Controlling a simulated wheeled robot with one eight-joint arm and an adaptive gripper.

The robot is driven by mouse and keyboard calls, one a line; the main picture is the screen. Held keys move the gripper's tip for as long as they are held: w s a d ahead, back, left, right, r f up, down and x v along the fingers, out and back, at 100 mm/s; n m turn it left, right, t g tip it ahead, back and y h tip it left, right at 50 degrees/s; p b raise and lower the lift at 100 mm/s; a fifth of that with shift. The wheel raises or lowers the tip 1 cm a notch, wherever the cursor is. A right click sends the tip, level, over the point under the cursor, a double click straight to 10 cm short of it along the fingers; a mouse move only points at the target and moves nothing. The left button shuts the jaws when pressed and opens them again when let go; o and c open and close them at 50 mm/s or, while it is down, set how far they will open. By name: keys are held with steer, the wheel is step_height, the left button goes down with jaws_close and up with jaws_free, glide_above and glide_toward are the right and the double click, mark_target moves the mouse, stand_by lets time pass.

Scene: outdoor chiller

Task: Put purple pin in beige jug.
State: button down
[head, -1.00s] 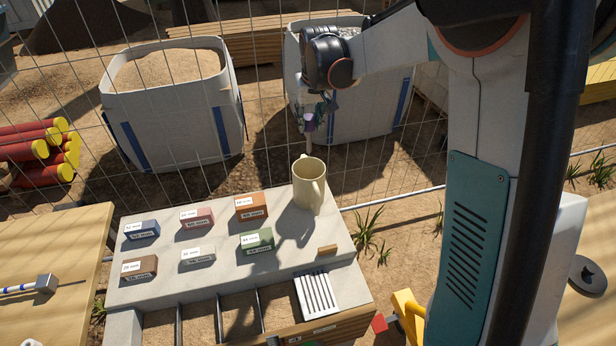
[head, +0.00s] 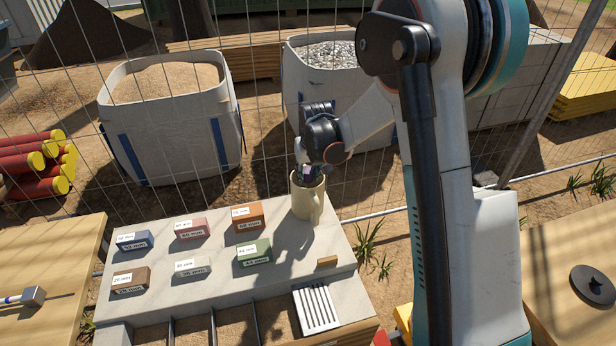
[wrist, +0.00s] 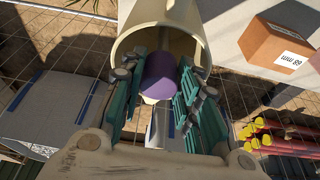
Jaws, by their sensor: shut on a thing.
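My gripper (head: 312,180) is right at the jug's mouth, fingers pointing down. In the wrist view my gripper (wrist: 163,72) is shut on the purple pin (wrist: 159,78), between its green fingers. The jug's rim (wrist: 121,48) shows around the fingertips, and the pin's far end points into the opening. How deep the pin reaches is hidden. In the head view the pin is mostly hidden by the fingers and jug.
Several labelled blocks, including an orange one (head: 247,218) and a green one (head: 254,252), stand left of the jug. A small wooden block (head: 327,261) and a white slotted rack (head: 317,308) lie in front. A wire fence and bulk bags (head: 178,125) stand behind.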

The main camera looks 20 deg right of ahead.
mark_target(307, 185)
steer(key=shift+f, duration=0.5)
steer(key=shift+f+b, duration=0.45)
steer(key=shift+f, duration=0.2)
steer(key=c, duration=1.5)
jaws_free()
